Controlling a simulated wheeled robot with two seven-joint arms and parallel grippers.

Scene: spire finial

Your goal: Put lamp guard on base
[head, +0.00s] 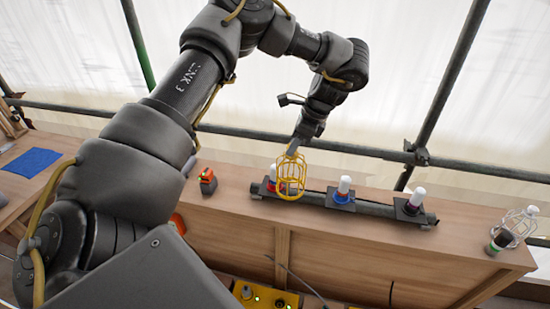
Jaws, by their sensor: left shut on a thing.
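My left gripper (293,147) is shut on the top of a yellow wire lamp guard (290,180). The guard hangs roughly upright at the left end of a dark rail (378,209) on the wooden bench. Behind its bars I see the left lamp base (268,186) with red and pale parts. I cannot tell whether the guard is around that lamp or in front of it, or whether it touches the base. A middle base with a white lamp and blue collar (343,191) and a right base with a white lamp (416,198) stand uncovered. My right gripper is out of view.
A grey wire guard (518,222) with a dark part stands at the bench's right end. An orange and dark device (207,181) stands left of the rail. Scaffold tubes (440,90) run behind the bench. A blue cloth (32,162) lies at far left.

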